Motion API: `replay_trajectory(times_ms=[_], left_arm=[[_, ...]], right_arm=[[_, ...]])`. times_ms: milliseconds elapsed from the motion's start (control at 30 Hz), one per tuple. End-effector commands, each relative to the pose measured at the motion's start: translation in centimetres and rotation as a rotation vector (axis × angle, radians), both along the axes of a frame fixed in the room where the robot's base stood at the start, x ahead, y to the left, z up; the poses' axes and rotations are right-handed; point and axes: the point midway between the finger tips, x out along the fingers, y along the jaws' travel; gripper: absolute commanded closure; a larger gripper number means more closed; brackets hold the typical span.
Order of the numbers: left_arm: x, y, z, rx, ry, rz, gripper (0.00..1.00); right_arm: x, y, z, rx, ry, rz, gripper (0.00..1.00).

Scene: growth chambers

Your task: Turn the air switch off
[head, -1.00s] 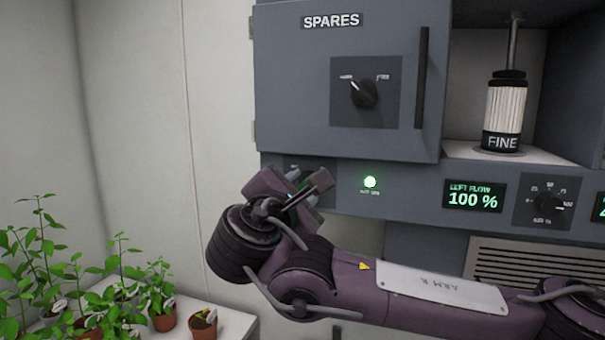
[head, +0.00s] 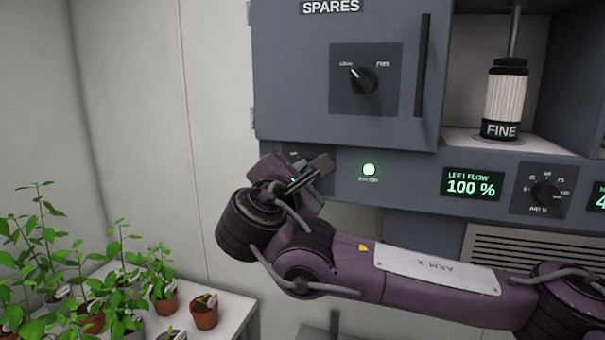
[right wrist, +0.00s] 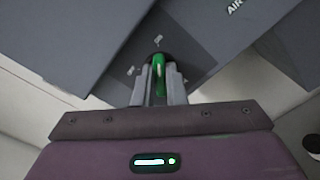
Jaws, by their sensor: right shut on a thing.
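The air switch (right wrist: 159,76) shows in the right wrist view as a green handle on a dark square plate, with "AIR" lettering to its upper right. My right gripper (right wrist: 160,88) is shut on this handle, one finger on each side. In the head view my right gripper (head: 316,172) is at the panel below the SPARES door and covers most of the switch plate (head: 326,184). The handle's exact setting is hidden there. A green lamp (head: 369,170) just right of the gripper is lit; its small label appears to read AIR ON. My left gripper is not in view.
Above is the SPARES door (head: 290,80) with its own knob (head: 363,81) and a vertical handle (head: 422,65). To the right are a LEFT FLOW display (head: 471,186) reading 100 % and a dial (head: 544,192). Potted plants stand on a bench (head: 232,312) at lower left.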

Motion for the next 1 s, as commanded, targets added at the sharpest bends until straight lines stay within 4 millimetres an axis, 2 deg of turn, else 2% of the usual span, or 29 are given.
replay_trajectory(times_ms=[367, 667, 1000], left_arm=[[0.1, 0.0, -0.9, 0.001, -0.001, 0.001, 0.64], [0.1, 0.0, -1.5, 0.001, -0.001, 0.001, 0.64], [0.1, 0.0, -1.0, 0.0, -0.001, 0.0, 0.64]], right_arm=[[0.0, 0.1, -0.2, -0.167, 0.057, 0.0, 1.0], [0.0, 0.3, 0.0, -0.429, 0.142, 0.001, 1.0], [0.1, 0.5, 0.2, -0.737, 0.242, 0.002, 1.0]])
